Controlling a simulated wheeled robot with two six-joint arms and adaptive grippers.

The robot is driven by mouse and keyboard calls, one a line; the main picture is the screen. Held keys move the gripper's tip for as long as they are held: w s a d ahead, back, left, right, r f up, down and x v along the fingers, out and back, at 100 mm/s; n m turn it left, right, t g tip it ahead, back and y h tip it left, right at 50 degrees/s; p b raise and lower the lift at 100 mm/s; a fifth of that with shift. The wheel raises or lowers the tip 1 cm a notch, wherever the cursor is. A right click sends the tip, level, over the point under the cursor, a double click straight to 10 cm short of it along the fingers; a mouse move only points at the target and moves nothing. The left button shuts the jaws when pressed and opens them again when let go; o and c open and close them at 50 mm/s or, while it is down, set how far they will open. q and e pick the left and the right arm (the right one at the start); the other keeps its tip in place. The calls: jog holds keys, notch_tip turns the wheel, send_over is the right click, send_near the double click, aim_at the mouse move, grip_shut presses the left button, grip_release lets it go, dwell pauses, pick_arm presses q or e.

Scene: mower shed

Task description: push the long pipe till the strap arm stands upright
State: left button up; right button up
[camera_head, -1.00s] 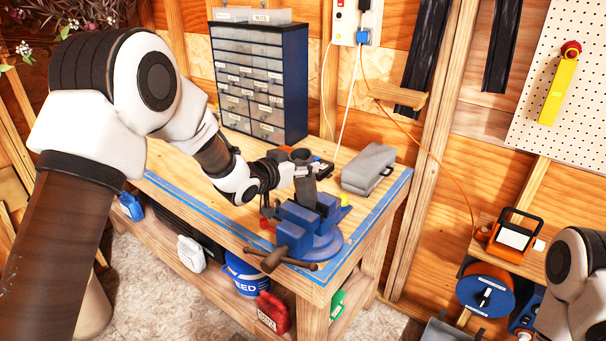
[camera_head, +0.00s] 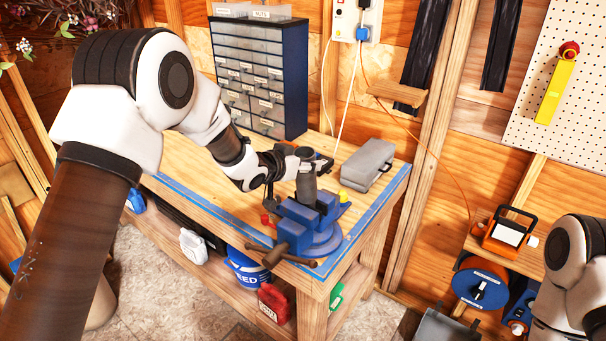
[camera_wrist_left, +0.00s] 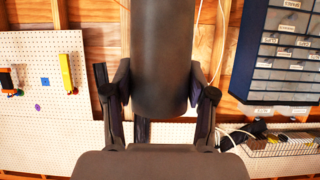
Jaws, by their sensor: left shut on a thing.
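A dark grey cylinder (camera_head: 306,184), which I take to be the long pipe, stands roughly upright above the blue vise (camera_head: 308,225) on the workbench. My left gripper (camera_head: 309,163) reaches it from the left and is shut on its upper part. In the left wrist view the dark pipe (camera_wrist_left: 165,55) runs between the two fingers of the left gripper (camera_wrist_left: 161,95). I cannot make out the strap arm separately; the gripper and pipe may hide it. My right arm shows at the lower right edge, but its gripper is out of view.
A grey case (camera_head: 367,165) lies on the bench right of the pipe. A drawer cabinet (camera_head: 258,75) stands behind. A small red thing (camera_head: 265,219) and a yellow one (camera_head: 344,196) are near the vise. The bench's front left is clear.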

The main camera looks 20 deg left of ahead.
pick_arm(q)
jog(key=shift+w+d, duration=0.1)
jog(key=shift+w, duration=0.1)
jog(key=shift+w+d+r+g+y, duration=0.1)
jog(key=shift+w+d+g+y, duration=0.15)
jog(key=shift+w+g, duration=0.4)
jog(key=o, duration=1.3)
jog(key=shift+s, duration=0.1)
